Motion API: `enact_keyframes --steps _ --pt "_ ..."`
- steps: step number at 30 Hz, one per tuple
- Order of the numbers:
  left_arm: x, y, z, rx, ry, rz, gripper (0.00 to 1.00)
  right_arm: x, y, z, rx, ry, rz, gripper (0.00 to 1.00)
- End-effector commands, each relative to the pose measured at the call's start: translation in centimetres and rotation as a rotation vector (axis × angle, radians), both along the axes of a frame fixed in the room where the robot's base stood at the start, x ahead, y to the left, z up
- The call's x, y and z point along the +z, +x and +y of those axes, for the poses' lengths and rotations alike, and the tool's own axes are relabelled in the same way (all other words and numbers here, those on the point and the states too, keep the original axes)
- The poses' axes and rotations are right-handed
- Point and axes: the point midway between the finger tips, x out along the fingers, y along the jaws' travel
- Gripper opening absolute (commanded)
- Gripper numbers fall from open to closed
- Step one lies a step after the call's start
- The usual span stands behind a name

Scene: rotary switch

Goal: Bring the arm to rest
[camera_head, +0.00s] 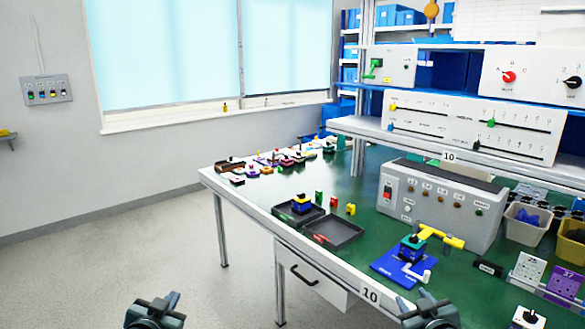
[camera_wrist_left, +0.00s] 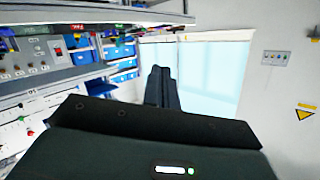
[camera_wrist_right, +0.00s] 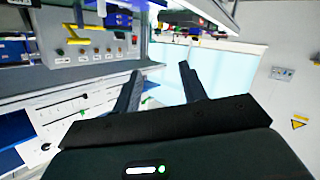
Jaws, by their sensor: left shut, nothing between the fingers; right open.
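My left gripper (camera_head: 155,310) is low in the head view, over the floor and clear of the table. Its two fingers are together and hold nothing in the left wrist view (camera_wrist_left: 161,88). My right gripper (camera_head: 430,308) is at the bottom of the head view, near the table's front edge. Its fingers stand apart and empty in the right wrist view (camera_wrist_right: 160,85). The red rotary switch (camera_head: 508,77) and the black rotary switch (camera_head: 572,82) sit on a white panel at the upper right, well away from both grippers.
The green-topped workbench (camera_head: 350,255) fills the right side. On it are black trays (camera_head: 333,232), a blue base with a yellow-handled device (camera_head: 410,260), a grey control box (camera_head: 440,205) and bins (camera_head: 527,222). Open floor (camera_head: 100,270) lies at the left.

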Motion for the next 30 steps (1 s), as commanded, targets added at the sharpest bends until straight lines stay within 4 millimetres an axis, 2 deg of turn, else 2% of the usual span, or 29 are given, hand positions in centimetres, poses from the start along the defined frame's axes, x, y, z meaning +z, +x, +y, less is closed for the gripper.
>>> enact_keyframes --steps 1,5,6,9,12,15,18,20,30 --pt "-2.6 -2.7 -1.6 -0.024 -0.017 0.044 0.00 -2.6 -2.7 1.6 0.024 0.016 0.043 0.42" --pt "-7.7 -10.0 -5.5 -0.077 -0.070 0.144 0.00 -7.7 -10.0 5.6 0.078 0.068 0.143 0.42" --pt "-9.0 -12.6 -6.8 -0.092 -0.090 0.177 0.00 -9.0 -12.6 6.8 0.093 0.089 0.175 0.42" --pt "-11.2 -18.8 -9.4 -0.118 -0.145 0.253 0.00 -11.2 -18.8 9.4 0.120 0.143 0.252 0.42" --pt "-12.2 -24.0 -11.4 -0.133 -0.194 0.317 0.00 -12.2 -23.9 11.4 0.134 0.193 0.315 0.42" --pt "-12.5 -27.5 -12.6 -0.137 -0.233 0.360 0.00 -12.5 -27.5 12.6 0.138 0.230 0.359 0.42" --pt "-12.5 -29.5 -13.3 -0.139 -0.254 0.385 0.00 -12.5 -29.5 13.3 0.140 0.252 0.383 0.42" --pt "-12.5 -30.1 -13.5 -0.139 -0.260 0.392 0.00 -12.5 -30.1 13.5 0.140 0.258 0.390 0.42" --pt "-12.5 -30.2 -13.5 -0.139 -0.262 0.393 0.00 -12.5 -30.2 13.5 0.140 0.259 0.392 0.42"
